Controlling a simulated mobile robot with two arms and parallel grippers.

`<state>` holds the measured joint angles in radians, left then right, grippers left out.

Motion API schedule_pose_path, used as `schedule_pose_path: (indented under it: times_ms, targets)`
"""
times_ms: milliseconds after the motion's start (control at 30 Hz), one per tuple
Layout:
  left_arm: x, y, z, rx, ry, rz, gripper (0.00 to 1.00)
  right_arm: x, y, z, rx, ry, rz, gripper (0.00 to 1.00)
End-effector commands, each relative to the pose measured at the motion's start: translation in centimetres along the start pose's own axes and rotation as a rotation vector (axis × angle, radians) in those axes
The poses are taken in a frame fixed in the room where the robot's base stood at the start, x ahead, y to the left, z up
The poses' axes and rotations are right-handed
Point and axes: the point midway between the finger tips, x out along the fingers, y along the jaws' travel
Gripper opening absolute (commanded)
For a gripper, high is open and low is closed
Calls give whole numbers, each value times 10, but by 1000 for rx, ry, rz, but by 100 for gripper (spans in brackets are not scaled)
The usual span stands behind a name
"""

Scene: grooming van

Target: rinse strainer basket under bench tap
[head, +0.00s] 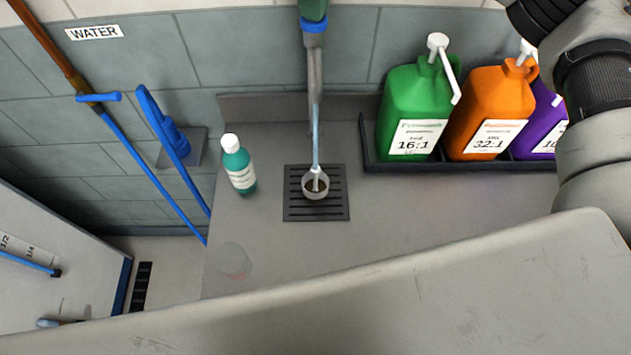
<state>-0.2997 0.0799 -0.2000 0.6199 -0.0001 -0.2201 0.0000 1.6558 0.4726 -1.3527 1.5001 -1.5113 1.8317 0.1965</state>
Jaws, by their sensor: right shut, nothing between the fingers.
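The strainer basket (315,187) is a small pale round cup with brown matter inside. It stands upright on the dark slotted drain grate (338,208) in the bench. The bench tap (313,62), with a green body and blue collar, hangs above it. A thin pale blue stream (316,135) runs from the tap down into the basket. My right arm is at the right edge. Its dark end with the right gripper (530,14) is cut off at the top right, well away from the basket, shut and empty; the fingers are not clearly seen. My left gripper is out of view.
A green-capped-white bottle (239,166) stands left of the grate. A black tray (375,164) at the back right holds green (410,105), orange (490,105) and purple (548,118) pump jugs. Blue-handled tools lean at left. The bench in front of the grate is clear.

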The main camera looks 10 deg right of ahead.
Motion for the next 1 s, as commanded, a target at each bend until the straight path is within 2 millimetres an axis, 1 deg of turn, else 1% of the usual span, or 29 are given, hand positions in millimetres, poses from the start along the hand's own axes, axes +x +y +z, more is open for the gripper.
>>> schedule_pose_path:
  times_ms: [467, 567, 667, 1000]
  targets:
    - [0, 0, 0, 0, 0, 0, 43, 1, 0, 0, -1, 2, 1, 0]
    - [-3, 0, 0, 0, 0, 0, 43, -4, 0, 0, -1, 2, 1, 0]
    - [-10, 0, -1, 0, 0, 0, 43, -15, 0, 0, 0, 1, 0, 0]
    - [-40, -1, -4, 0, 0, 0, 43, -67, 0, 0, -1, -1, 1, 0]
